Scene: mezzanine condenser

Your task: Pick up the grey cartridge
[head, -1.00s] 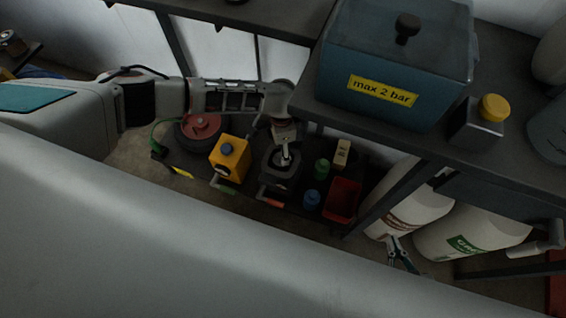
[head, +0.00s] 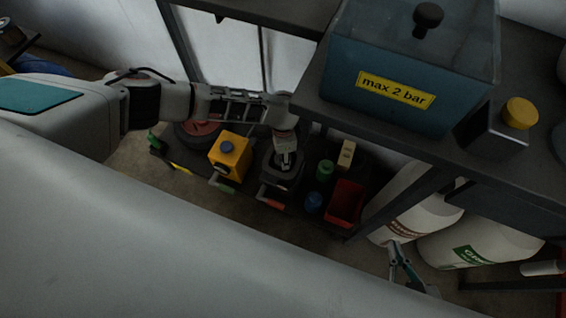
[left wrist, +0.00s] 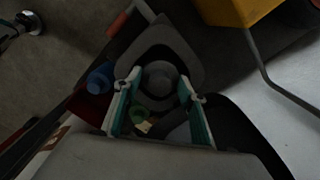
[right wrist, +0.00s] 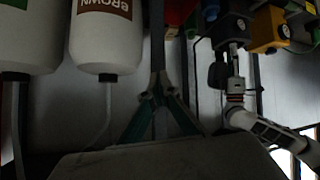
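A grey round piece, seemingly the grey cartridge (left wrist: 160,77), sits in the middle of a dark grey housing (left wrist: 192,50) in the left wrist view. The housing also shows on the low shelf in the head view (head: 270,184). My left gripper (left wrist: 159,78) is open, its fingers apart on either side of the round piece in the picture. I cannot tell whether they touch it. In the head view my left gripper (head: 284,160) hangs over the housing and hides much of its middle. My right gripper (head: 395,245) looks shut and empty, in front of the white tanks; its tips converge in the right wrist view (right wrist: 159,95).
A yellow box (head: 230,155) stands left of the housing. A green cylinder (head: 325,170), a blue cylinder (head: 313,201) and a red bin (head: 345,204) stand right of it. The upper shelf (head: 400,149) carries a blue tank (head: 400,60) and overhangs on the right.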

